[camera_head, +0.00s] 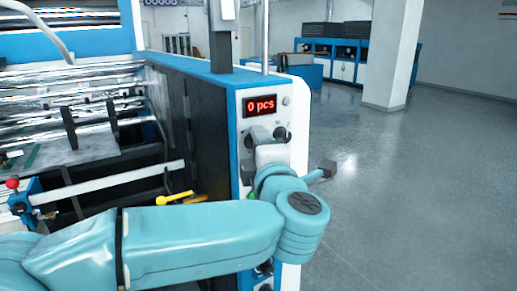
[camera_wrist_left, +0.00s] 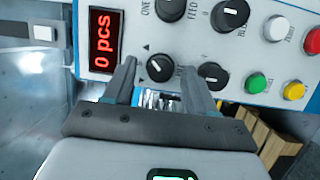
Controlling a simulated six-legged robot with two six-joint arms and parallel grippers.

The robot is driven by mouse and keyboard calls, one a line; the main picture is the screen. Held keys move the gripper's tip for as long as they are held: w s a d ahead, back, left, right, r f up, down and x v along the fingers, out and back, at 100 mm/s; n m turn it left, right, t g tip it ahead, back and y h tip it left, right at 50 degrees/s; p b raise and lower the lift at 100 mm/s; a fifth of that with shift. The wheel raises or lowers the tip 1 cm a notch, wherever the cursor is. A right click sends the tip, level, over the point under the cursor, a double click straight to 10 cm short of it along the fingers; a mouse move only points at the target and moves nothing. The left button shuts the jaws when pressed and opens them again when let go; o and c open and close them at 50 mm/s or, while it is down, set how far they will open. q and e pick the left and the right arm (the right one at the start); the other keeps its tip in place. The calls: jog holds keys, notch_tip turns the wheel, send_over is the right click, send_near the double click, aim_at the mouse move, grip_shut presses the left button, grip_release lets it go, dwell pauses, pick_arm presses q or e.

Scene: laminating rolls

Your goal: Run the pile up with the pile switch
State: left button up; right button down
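A small black rotary switch (camera_wrist_left: 159,67) with a white pointer mark sits on the white control panel, with a small up arrow above it. The label beside it is partly covered, so I cannot be sure it reads pile. My left gripper (camera_wrist_left: 158,70) is open, with one finger on each side of this switch; I cannot tell whether they touch it. In the head view my left gripper (camera_head: 268,147) is at the panel, and its wrist hides most of the lower controls. The red display (camera_head: 260,105) reads 0 pcs. My right gripper is not in view.
Another black knob (camera_wrist_left: 212,75) is close beside the right finger. Larger knobs (camera_wrist_left: 230,15) are above, with green (camera_wrist_left: 256,83) and yellow (camera_wrist_left: 294,90) buttons to the right. The machine's rollers (camera_head: 80,95) are at left. The floor (camera_head: 420,180) at right is clear.

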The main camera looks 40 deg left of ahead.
pick_arm(q)
jog(key=b+v, duration=0.4)
jog(key=v, duration=1.2)
jog(key=shift+d, duration=0.15)
